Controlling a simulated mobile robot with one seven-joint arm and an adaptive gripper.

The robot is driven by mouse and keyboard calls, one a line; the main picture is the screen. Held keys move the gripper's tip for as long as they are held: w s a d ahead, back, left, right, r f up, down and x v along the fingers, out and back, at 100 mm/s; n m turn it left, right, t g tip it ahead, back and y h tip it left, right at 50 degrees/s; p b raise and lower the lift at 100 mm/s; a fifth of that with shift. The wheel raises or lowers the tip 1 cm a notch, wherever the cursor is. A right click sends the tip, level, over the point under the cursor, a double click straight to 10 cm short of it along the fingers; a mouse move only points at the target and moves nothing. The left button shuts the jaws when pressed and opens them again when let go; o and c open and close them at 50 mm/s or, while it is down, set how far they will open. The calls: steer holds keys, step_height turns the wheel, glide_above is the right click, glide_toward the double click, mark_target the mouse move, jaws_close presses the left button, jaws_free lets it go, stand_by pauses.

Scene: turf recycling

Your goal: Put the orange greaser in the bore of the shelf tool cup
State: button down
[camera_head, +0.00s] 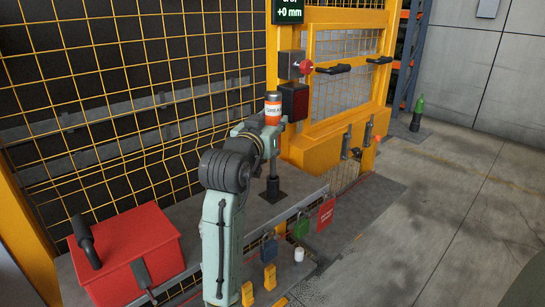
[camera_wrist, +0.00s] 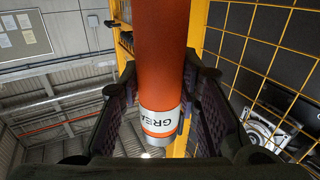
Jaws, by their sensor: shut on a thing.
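The orange greaser (camera_head: 272,108) stands upright in my gripper (camera_head: 274,127) in the head view, its grey end and white label showing above the jaws. In the wrist view the greaser (camera_wrist: 160,60) runs down between both fingers of my gripper (camera_wrist: 162,100), its grey end towards the bottom. My gripper is shut on it. Below the gripper, a dark rod leads down to a dark, cup-like base (camera_head: 273,190) on the grey shelf (camera_head: 248,212), probably the tool cup. Its bore is not visible. I cannot tell whether the rod belongs to the greaser or to the cup.
A red box (camera_head: 135,255) with a black handle stands at the left. A blue padlock (camera_head: 269,249), a green padlock (camera_head: 301,226) and a red tag (camera_head: 326,214) hang along the shelf's front. Yellow mesh fencing (camera_head: 215,65) rises behind. Open floor (camera_head: 440,230) lies right.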

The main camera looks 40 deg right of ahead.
step_height(320, 180, down, 6)
steer(key=b, duration=0.3)
steer(key=shift+r, duration=0.1)
steer(key=c, duration=1.6)
jaws_free()
steer(key=shift+f, duration=0.2)
steer(key=shift+c, duration=0.2)
steer(key=o, duration=0.5)
steer(key=shift+c, duration=0.2)
steer(key=shift+r, duration=0.15)
steer(key=b+v, duration=0.3)
steer(key=v, duration=0.9)
